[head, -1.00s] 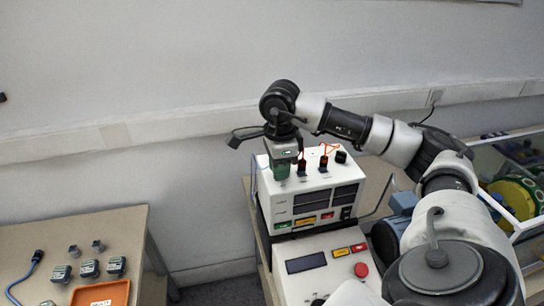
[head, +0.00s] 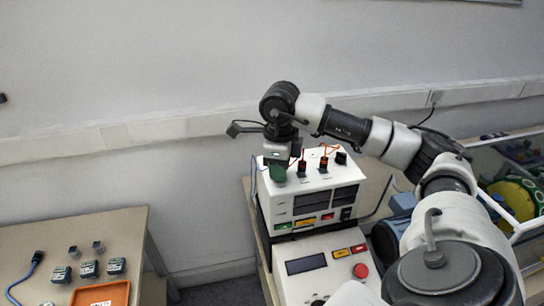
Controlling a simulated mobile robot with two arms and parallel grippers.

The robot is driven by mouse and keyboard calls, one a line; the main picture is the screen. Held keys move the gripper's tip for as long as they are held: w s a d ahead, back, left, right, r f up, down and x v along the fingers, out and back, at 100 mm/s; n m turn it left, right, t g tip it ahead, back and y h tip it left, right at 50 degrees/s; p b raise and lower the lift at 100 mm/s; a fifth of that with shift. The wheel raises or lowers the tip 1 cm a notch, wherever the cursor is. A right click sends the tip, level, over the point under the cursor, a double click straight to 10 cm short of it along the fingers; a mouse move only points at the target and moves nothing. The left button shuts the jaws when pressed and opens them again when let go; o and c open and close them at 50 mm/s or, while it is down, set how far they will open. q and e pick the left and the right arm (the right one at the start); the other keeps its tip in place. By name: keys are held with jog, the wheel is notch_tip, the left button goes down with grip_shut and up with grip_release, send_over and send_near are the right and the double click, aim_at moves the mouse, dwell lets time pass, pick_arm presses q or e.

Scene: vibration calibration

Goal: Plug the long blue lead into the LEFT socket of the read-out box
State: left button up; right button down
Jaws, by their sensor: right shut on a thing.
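The read-out box (head: 318,201) is white, with dark displays on its front, and stands on a lower white console. Two dark plugs with orange leads, a left one (head: 302,166) and a right one (head: 324,165), stand upright on its top. My right gripper (head: 280,160) points down over the top's left end, shut on a green plug-like piece (head: 278,173). The piece is at the box top; whether it is seated in a socket is hidden. A thin blue cable (head: 254,172) shows at the box's left side; I cannot tell where it joins. My left gripper is out of view.
A black knob (head: 341,158) sits on the box's top right. On the left table, another blue lead (head: 34,264) lies near several small blocks and an orange tray (head: 100,293). The console (head: 325,272) has a red button. A clear-sided bin stands at right.

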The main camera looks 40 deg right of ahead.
jog(key=shift+m, duration=1.4)
jog(key=m, duration=0.4)
jog(key=c, duration=0.9)
grip_release()
jog(key=shift+c, duration=0.2)
jog(key=shift+r+p, duration=2)
jog(key=shift+r, duration=0.55)
